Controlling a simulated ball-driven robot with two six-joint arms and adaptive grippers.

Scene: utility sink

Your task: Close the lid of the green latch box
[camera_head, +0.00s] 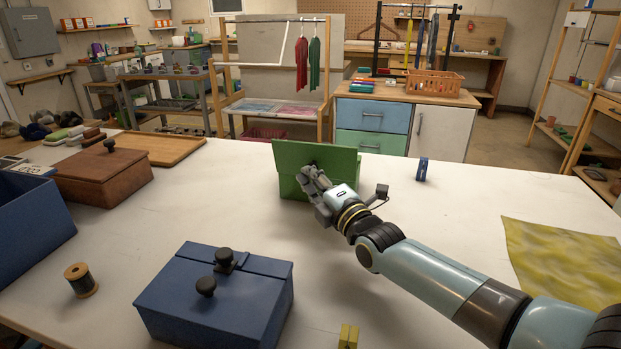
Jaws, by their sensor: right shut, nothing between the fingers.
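The green latch box (290,188) stands on the white table, near the middle of the far side. Its green lid (330,153) shows as a broad panel standing up at a steep tilt above the body, so it looks open. My right gripper (306,175) is at the front of the box, shut with nothing in its fingers. It overlaps the lid and the body, and I cannot tell whether it touches them. The gripper and wrist hide the right part of the box front. My left gripper is not in view.
A blue box (190,300) with black knobs stands in front, left of my right arm. A brown lidded box (100,182), a thread spool (80,280) and a blue bin (28,222) are at left. A yellow cloth (565,255) lies right. A small blue item (422,169) stands beyond my arm.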

